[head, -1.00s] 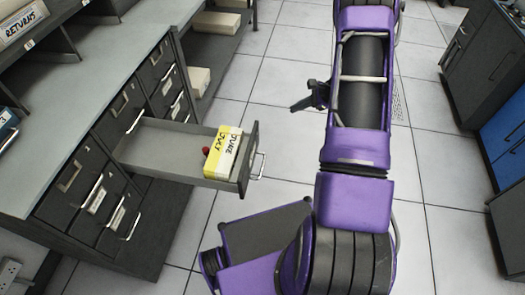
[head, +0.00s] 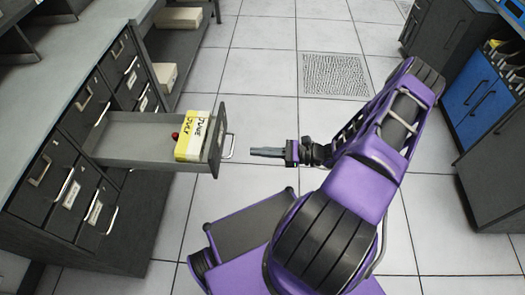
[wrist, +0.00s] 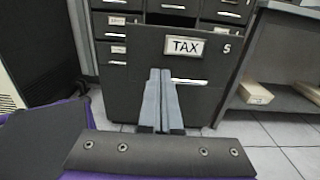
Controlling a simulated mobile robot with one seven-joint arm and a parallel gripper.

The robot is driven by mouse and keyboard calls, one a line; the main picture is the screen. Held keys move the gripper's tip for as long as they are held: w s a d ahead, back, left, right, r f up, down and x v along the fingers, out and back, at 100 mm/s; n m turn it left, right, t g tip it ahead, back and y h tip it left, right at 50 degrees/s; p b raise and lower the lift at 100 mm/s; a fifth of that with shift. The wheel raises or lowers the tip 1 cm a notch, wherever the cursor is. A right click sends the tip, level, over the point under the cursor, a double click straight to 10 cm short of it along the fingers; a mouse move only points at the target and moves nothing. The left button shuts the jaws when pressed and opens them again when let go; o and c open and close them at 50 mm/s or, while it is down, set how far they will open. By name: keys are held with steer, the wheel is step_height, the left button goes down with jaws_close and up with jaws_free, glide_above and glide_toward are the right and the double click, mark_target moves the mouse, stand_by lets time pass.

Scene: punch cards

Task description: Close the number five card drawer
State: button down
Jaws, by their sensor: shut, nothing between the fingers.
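The open card drawer (head: 150,153) sticks out from the dark grey cabinet in the head view. Yellow and white card boxes (head: 194,136) and a small red object stand inside near its front. In the wrist view its front (wrist: 150,50) faces me, with a TAX label, the number 5 and a pale handle (wrist: 190,81). My gripper (head: 252,152) is shut and empty, just right of the drawer's handle in the head view, pointing at the front. In the wrist view the fingers (wrist: 160,72) overlap the front's lower middle; I cannot tell whether they touch.
The cabinet (head: 65,185) holds several shut drawers. Shelves with pale boxes (head: 178,18) stand behind it. Dark and blue cabinets (head: 480,90) stand at the right. The tiled floor between is clear, with a grille (head: 335,75).

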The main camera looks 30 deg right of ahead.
mark_target(218, 150)
steer(key=x, duration=1)
